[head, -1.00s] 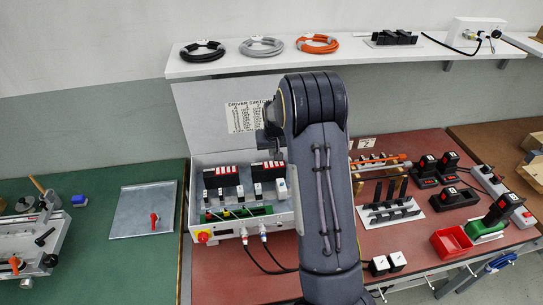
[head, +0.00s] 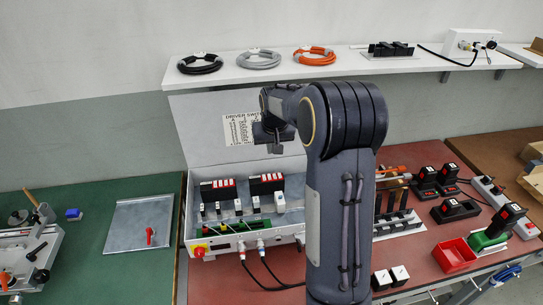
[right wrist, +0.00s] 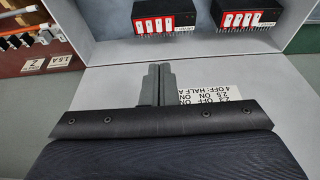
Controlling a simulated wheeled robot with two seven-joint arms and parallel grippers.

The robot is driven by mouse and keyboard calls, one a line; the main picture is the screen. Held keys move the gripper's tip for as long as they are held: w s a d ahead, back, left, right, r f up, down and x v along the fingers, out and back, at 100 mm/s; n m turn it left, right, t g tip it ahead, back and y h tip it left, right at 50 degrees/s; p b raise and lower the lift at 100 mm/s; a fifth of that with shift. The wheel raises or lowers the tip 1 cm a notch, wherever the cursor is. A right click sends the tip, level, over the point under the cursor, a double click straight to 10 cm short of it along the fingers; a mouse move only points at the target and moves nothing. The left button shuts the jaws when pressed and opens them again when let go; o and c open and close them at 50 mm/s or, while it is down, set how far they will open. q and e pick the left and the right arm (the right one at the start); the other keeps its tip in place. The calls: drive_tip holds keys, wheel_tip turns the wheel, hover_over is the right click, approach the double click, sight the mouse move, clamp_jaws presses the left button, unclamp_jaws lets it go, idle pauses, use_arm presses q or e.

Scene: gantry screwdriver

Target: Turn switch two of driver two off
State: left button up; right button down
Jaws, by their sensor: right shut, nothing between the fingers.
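Two black drivers with red-and-white switch blocks sit side by side in the open grey box. The left driver (head: 218,190) and the right driver (head: 266,184) show in the head view. Both also show at the top of the right wrist view, one (right wrist: 165,18) near the middle and the other (right wrist: 250,16) to its right. Individual switch positions are too small to tell. My right gripper (head: 277,148) is shut and empty, above the right driver in front of the raised lid. Its fingers (right wrist: 156,84) show together in the right wrist view, apart from the switches. My left gripper is not in view.
A printed switch chart (head: 238,128) is on the lid. Plugs and cables stand at the box (head: 190,235) front, with a red knob (head: 198,251) at its corner. My right arm hides the box's right side. A red tray (head: 453,254) lies farther right.

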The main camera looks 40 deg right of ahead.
sight(269, 178)
drive_tip(key=shift+w, duration=0.15)
drive_tip(key=p+x, duration=0.1)
drive_tip(key=x, duration=0.8)
drive_tip(key=p+x, duration=0.1)
drive_tip(key=x, duration=0.3)
drive_tip(key=shift+s+a+f+p, duration=0.2)
drive_tip(key=shift+s+f+p, duration=0.1)
drive_tip(key=shift+f, duration=0.25)
